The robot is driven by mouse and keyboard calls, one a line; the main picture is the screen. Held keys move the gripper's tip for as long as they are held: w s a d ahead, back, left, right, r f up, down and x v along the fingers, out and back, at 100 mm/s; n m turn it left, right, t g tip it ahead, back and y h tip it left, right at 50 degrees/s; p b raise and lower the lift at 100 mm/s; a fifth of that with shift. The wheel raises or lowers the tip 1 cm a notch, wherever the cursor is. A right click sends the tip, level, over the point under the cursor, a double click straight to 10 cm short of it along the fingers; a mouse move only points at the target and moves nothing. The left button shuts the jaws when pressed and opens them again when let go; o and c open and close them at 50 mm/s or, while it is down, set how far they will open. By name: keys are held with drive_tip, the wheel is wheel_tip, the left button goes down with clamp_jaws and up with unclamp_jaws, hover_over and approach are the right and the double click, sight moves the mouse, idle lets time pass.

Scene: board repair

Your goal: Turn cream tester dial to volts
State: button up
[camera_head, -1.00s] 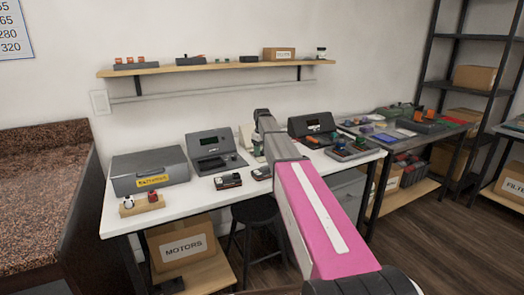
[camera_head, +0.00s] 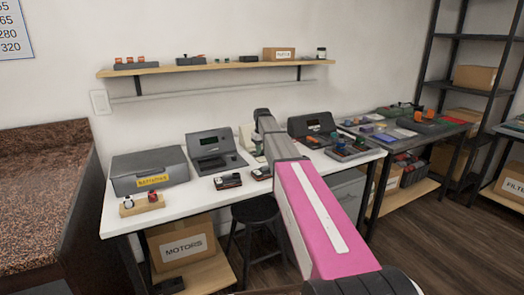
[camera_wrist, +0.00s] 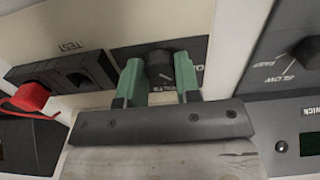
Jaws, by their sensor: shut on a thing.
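The cream tester (camera_head: 245,136) stands at the back of the white bench, mostly behind my arm in the head view. In the wrist view its cream casing (camera_wrist: 226,45) surrounds a dark panel with a round black dial (camera_wrist: 159,68). My gripper (camera_wrist: 159,75) has green fingers, one on each side of the dial, and is shut on it. The dial's pointer and the volts mark cannot be made out.
In the wrist view, a black TEST fixture (camera_wrist: 62,72) and a red part (camera_wrist: 30,97) lie left, and a grey unit with a knob (camera_wrist: 306,52) stands close on the right. In the head view, a grey meter (camera_head: 213,148) and the batteries case (camera_head: 150,168) stand left.

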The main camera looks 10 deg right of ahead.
drive_tip(key=m, duration=0.4)
drive_tip(key=shift+m, duration=0.3)
drive_tip(key=m, duration=0.4)
drive_tip(key=shift+m, duration=0.3)
drive_tip(key=o, duration=0.9)
wheel_tip(320, 180, up, 11)
drive_tip(key=shift+f, duration=0.1)
